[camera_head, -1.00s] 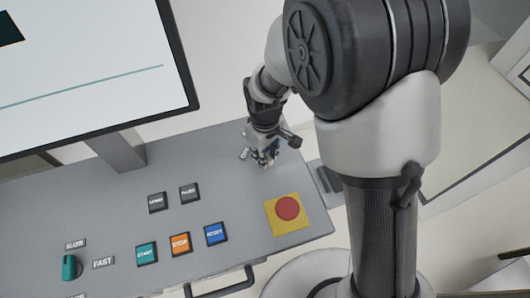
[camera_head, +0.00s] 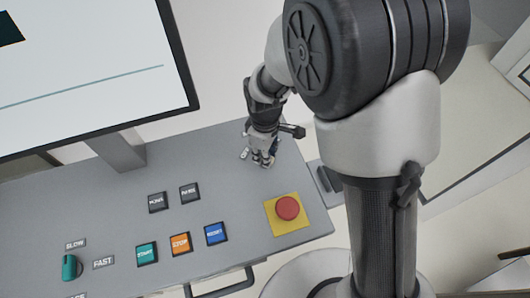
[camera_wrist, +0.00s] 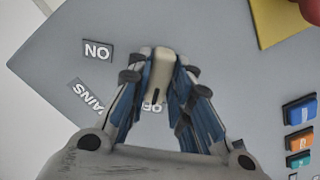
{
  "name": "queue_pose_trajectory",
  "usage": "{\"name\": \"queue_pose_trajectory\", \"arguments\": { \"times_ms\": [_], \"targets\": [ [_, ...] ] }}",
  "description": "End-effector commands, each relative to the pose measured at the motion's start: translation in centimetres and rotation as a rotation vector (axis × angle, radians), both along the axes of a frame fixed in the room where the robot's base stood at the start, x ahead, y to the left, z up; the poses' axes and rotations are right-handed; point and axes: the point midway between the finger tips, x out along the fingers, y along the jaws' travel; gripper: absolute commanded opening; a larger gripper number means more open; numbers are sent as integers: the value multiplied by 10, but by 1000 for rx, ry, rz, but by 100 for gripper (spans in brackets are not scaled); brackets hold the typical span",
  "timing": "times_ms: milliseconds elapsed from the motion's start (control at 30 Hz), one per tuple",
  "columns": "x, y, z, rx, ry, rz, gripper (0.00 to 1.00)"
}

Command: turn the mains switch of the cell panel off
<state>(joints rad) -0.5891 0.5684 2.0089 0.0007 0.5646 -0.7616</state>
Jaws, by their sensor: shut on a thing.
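The mains switch knob (camera_wrist: 161,70) is a pale, elongated handle with a dark line near its lower end in the wrist view. My gripper (camera_wrist: 160,62) is shut on it, one finger on each side. The dark line lies close to the OFF label (camera_wrist: 152,107), which the knob and fingers partly cover. The ON label (camera_wrist: 97,51) is to the left, clear of the knob. The MAINS label (camera_wrist: 91,97) is partly hidden by my left finger. In the head view, my gripper (camera_head: 264,162) is down at the panel's far right part and hides the knob.
The grey cell panel (camera_head: 110,205) carries a red emergency button (camera_head: 288,208) on a yellow plate, near the gripper. Green START (camera_head: 147,253), orange STOP (camera_head: 180,244) and blue RESET (camera_head: 215,233) buttons lie to the left. A monitor (camera_head: 90,70) stands behind.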

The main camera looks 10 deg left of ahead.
Motion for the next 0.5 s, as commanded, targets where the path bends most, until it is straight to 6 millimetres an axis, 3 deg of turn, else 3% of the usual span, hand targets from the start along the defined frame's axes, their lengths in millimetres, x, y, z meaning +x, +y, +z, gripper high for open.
{"name": "queue_pose_trajectory", "arguments": {
  "times_ms": [100,133,400,500],
  "targets": [
    [1,0,0,1,-2,4,0],
    [1,0,0,1,-2,4,21],
    [0,0,0,0,-1,2,39],
    [0,0,0,0,-1,1,40]
  ]
}}
